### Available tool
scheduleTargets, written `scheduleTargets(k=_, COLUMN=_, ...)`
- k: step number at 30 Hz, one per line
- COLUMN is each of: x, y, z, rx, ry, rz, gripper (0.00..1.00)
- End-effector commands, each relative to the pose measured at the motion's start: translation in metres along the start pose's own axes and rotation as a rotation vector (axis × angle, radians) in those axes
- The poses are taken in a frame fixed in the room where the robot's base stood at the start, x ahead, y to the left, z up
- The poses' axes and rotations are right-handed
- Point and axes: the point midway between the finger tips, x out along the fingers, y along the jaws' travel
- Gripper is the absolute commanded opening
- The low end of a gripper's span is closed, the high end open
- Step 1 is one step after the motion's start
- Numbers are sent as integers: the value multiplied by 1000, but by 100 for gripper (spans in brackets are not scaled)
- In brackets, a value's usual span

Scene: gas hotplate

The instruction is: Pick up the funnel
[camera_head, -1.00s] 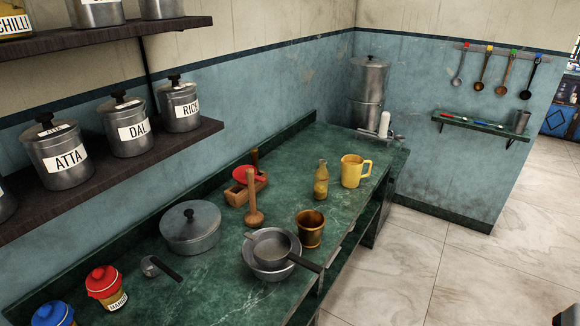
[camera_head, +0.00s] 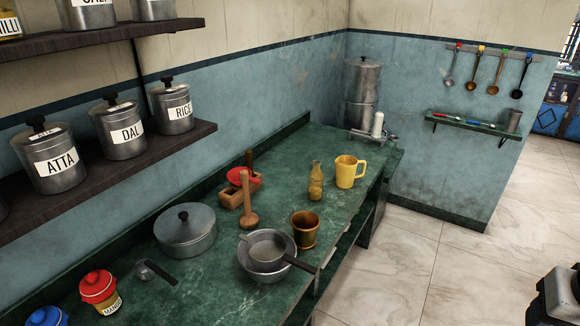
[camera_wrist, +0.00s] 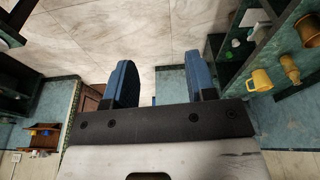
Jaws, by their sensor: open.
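A red, wide-mouthed piece (camera_head: 239,175), which looks like the funnel, rests at the small wooden box (camera_head: 231,197) near the wall on the green counter. It is small, and its lower part is hidden by the box. My gripper (camera_wrist: 163,82) shows in the wrist view, its two blue fingers apart with nothing between them. It is over the tiled floor beside the counter, well away from the red piece. The red piece is not seen in the wrist view.
Around the box are a wooden masher (camera_head: 247,212), a lidded pot (camera_head: 186,230), a bowl with a strainer (camera_head: 267,268), a brass cup (camera_head: 305,230), a bottle (camera_head: 315,181) and a yellow mug (camera_head: 349,171). A shelf (camera_head: 110,160) with canisters overhangs the counter's left side.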

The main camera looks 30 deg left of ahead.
Motion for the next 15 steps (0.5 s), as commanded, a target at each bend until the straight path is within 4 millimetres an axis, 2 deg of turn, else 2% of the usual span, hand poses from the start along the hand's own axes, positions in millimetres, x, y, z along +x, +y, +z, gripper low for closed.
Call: scheduleTargets(k=15, x=-8, y=-60, z=-119, rx=-250, ry=-26, rz=-21, gripper=51)
